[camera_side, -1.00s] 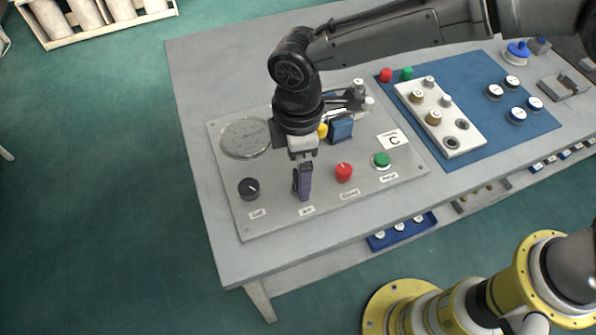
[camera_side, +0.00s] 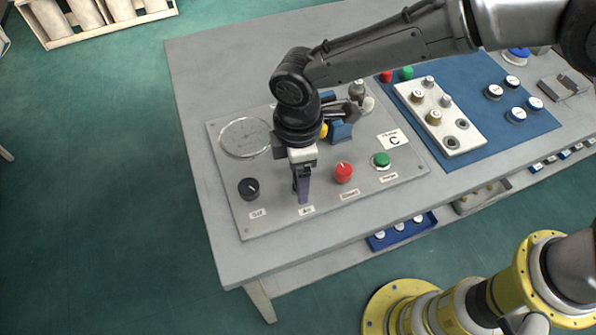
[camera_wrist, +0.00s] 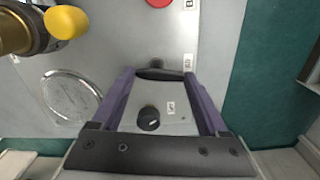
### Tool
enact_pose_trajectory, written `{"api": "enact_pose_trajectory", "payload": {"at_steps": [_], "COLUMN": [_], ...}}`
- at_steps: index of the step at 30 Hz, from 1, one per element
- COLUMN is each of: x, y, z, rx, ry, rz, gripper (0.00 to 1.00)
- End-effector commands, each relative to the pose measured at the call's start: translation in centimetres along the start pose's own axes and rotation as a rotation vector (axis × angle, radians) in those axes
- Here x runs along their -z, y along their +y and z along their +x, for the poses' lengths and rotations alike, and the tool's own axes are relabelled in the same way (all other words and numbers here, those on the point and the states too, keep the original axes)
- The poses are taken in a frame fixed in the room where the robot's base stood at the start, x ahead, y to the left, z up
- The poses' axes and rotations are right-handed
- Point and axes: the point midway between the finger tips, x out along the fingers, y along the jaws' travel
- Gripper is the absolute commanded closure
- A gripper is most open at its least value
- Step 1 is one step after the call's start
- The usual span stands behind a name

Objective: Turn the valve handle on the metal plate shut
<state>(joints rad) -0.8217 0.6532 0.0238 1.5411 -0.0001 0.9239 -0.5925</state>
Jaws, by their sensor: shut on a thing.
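The metal plate (camera_side: 240,215) lies on the grey bench and carries labelled controls. My gripper (camera_side: 303,198) points down at the plate's front part, between the black knob (camera_side: 249,188) and the red knob (camera_side: 344,172). In the wrist view its purple fingers (camera_wrist: 158,72) are shut on a dark valve handle (camera_wrist: 160,74), which spans the gap between the fingertips. In the side view the fingers hide this handle.
A round gauge (camera_side: 245,138) is at the plate's left. A brass fitting with a yellow end (camera_wrist: 65,22) stands tall near my gripper. A green button (camera_side: 381,160) is at the right. A blue mat (camera_side: 470,80) with a white block (camera_side: 440,117) lies beyond the plate.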

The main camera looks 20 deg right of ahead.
Motion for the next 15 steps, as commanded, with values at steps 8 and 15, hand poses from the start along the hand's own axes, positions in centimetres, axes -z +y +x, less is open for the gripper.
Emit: {"api": "enact_pose_trajectory", "payload": {"at_steps": [8,15], "x": [0.03,0.12], "y": [0.01,0.02], "z": [-0.09,-0.13], "rx": [-0.001,-0.001], "ry": [0.001,0.002], "rz": [0.023,0.139], "gripper": [0.78,0.78]}}
